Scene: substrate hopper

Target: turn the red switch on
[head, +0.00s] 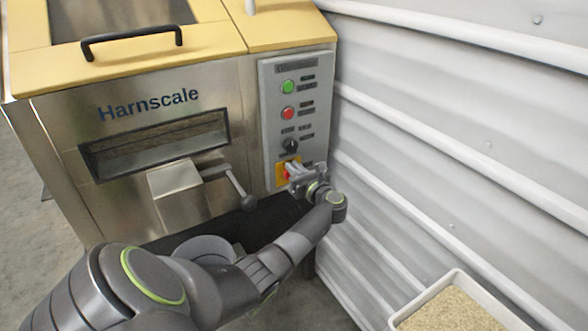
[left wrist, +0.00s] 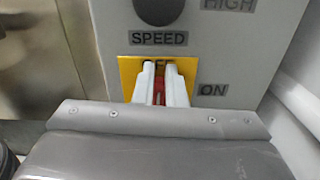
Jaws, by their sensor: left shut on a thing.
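The red switch (left wrist: 158,86) sits on a yellow plate (left wrist: 129,72) low on the hopper's control panel. In the left wrist view, a red strip of it shows between the two pale fingers of my left gripper (left wrist: 161,82). The fingers are shut on it and upright in the picture. They partly cover a label above the switch. The ON label (left wrist: 212,90) is to the right of the plate. In the head view, my left gripper (head: 291,174) is against the yellow plate (head: 281,183), with a little red showing at the fingers. My right gripper is not in view.
The panel has a green button (head: 288,86), a red button (head: 288,113) and a black speed knob (head: 290,146). A lever with a dark ball end (head: 248,203) sticks out left of my gripper. A corrugated wall (head: 450,140) rises close on the right. A grain tray (head: 455,308) is at lower right.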

